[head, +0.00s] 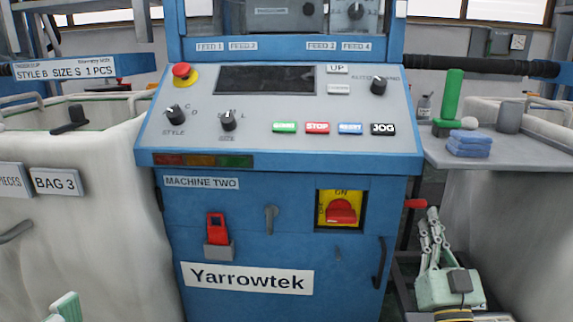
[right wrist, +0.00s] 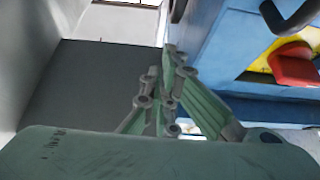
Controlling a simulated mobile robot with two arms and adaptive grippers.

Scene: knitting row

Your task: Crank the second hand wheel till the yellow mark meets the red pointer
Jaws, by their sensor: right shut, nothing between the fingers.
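The blue machine labelled MACHINE TWO (head: 340,285) stands in the middle of the head view. A small red piece (head: 415,203) sticks out from its right side; I cannot tell whether it is the pointer or part of a crank. No hand wheel or yellow mark can be made out. My right gripper (head: 433,214) is low at the machine's right side, fingers pointing up, just right of and below the red piece. In the right wrist view its fingers (right wrist: 172,52) are shut and empty. A pale green part of my left gripper (head: 66,308) shows at the bottom left; its fingertips are unclear.
A red switch (head: 341,211) on a yellow plate and a dark handle (head: 380,262) are on the machine's front. A grey shelf (head: 500,155) at right holds blue folded cloth (head: 468,144) and a green-handled tool (head: 451,97). A white bag (head: 90,225) stands at left.

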